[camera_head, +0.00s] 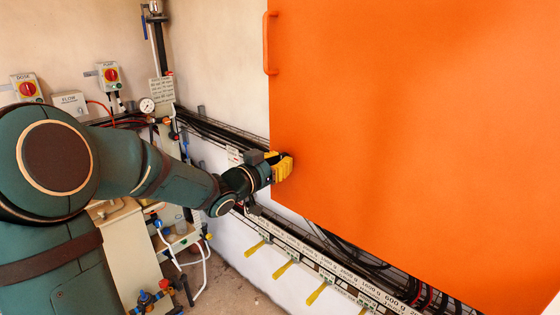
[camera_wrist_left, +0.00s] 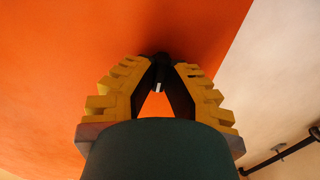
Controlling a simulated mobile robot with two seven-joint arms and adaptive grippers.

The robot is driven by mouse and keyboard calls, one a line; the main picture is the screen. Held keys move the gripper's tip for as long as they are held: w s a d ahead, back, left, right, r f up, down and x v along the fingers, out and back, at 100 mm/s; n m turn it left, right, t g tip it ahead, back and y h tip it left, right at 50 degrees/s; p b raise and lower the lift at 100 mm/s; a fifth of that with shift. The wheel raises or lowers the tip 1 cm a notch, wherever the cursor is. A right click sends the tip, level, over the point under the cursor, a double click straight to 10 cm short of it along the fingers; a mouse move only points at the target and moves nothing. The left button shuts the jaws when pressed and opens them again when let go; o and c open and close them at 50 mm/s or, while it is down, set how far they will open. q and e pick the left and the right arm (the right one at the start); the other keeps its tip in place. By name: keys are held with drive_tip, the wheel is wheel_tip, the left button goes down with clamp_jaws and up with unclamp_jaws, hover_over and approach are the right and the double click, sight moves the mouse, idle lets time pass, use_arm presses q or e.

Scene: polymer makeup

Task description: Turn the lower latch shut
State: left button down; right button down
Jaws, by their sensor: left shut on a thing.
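A large orange cabinet door (camera_head: 410,110) fills the right of the head view, with an orange handle (camera_head: 267,43) at its upper left edge. My left gripper (camera_head: 287,166) is at the door's lower left edge. In the left wrist view its yellow-backed fingers (camera_wrist_left: 161,70) slant together and their tips close on a small dark piece against the orange surface, which looks like the lower latch (camera_wrist_left: 162,58). Most of the latch is hidden by the fingertips, and its angle cannot be told. My right gripper is out of view.
A rail with yellow levers (camera_head: 285,268) and labels runs below the door. Cables and a cable tray (camera_head: 360,258) run along the wall behind it. Two switch boxes with red knobs (camera_head: 110,75), a pressure gauge (camera_head: 147,105) and pipework stand at the left.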

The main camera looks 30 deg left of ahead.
use_arm(q)
drive_tip(key=shift+r, duration=0.1)
idle(0.4)
drive_tip(key=c, duration=1)
unclamp_jaws()
drive_tip(key=shift+w, duration=0.1)
drive_tip(key=s+a, duration=0.2)
drive_tip(key=s, duration=1)
